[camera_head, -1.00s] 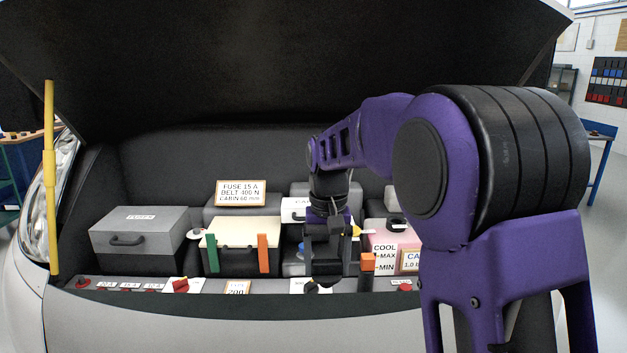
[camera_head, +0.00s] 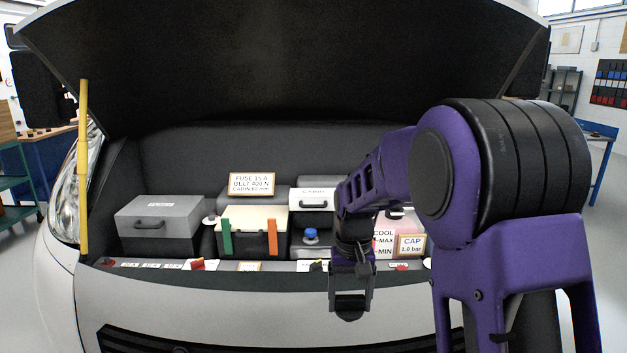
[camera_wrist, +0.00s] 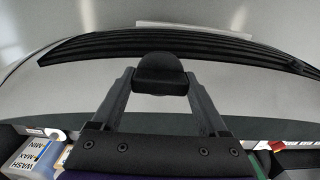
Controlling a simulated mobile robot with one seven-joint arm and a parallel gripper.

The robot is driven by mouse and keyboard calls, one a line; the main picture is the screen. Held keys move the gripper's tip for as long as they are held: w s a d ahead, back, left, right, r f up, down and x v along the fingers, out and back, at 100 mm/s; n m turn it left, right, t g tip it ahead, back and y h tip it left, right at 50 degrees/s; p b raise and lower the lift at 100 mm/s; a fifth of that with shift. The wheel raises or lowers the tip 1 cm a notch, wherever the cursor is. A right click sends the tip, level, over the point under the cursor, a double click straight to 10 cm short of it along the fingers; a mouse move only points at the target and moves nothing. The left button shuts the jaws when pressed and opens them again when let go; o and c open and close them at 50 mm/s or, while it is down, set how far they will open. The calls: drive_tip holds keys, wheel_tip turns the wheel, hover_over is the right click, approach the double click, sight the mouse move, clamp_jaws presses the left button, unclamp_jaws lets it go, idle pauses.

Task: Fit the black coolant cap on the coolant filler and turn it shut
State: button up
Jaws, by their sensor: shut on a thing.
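The black coolant cap (camera_wrist: 161,77) is between the two fingertips of my gripper (camera_wrist: 160,82) in the wrist view, and the jaws are shut on it. In the head view my gripper (camera_head: 350,303) points down in front of the grey front panel of the motorhome, with the dark cap low between its fingers. The pink coolant tank (camera_head: 385,246), marked COOL, MAX and MIN, stands behind and to the right of my gripper, partly covered by my arm. Its filler on top is mostly hidden, so I cannot tell its state. The cap is apart from the tank.
A CAP 1.0 bar sign (camera_head: 411,246) stands before the tank. To the left are a blue-capped bottle (camera_head: 311,237), a box with green and orange clips (camera_head: 250,221) and a grey lidded box (camera_head: 158,223). A yellow prop (camera_head: 83,170) stands at left. The raised hood (camera_head: 270,70) hangs overhead.

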drive_tip(key=s+d+f, duration=0.3)
drive_tip(key=f, duration=0.3)
drive_tip(key=s+d+f, duration=0.3)
drive_tip(key=f, duration=0.3)
drive_tip(key=shift+d, duration=0.25)
